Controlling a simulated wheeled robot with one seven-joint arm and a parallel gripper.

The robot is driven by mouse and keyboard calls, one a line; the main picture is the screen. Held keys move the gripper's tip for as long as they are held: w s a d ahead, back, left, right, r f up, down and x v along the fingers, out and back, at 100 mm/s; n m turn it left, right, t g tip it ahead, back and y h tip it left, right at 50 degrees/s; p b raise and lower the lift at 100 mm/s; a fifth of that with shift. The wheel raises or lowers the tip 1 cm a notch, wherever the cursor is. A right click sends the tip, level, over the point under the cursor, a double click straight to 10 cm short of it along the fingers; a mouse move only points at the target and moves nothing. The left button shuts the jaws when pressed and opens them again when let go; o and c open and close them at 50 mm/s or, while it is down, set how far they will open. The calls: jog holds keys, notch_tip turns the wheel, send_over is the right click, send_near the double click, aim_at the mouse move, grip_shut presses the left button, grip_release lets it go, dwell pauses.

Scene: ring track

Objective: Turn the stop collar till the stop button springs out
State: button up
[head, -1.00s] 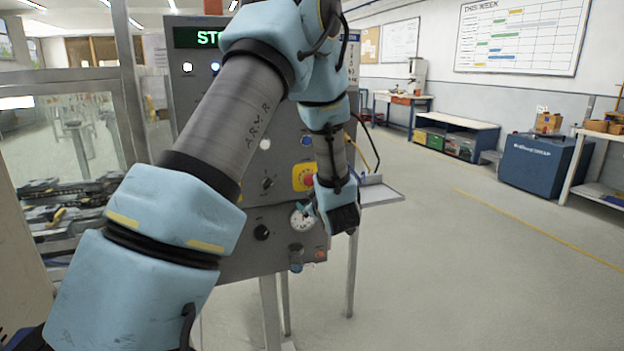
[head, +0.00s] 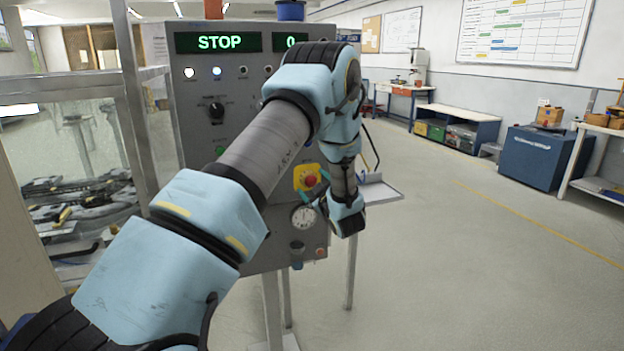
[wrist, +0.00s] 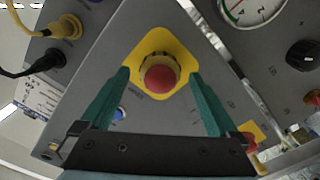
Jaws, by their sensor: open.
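The stop button (head: 311,181) is a red mushroom head on a yellow plate (head: 300,172), low on the grey control panel. In the wrist view the red button (wrist: 160,78) sits inside a yellowish ribbed stop collar (wrist: 148,63) on the yellow plate (wrist: 180,50). My gripper (wrist: 160,73) is open, its two green fingers on either side of the button, with a visible gap to each. In the head view my gripper (head: 318,188) is in front of the panel beside the button. I cannot tell how far the fingertips are from the panel face.
The panel's display (head: 220,42) reads STOP. A round gauge (head: 304,216) is just below the button; a black knob (wrist: 303,55) shows in the wrist view. Another red part on yellow (wrist: 250,137) is near the right finger. A shelf (head: 380,192) juts out right of the panel.

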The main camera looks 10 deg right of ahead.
jog(key=shift+w, duration=0.45)
jog(key=shift+a, duration=0.1)
jog(key=shift+c, duration=0.3)
jog(key=c, duration=1.3)
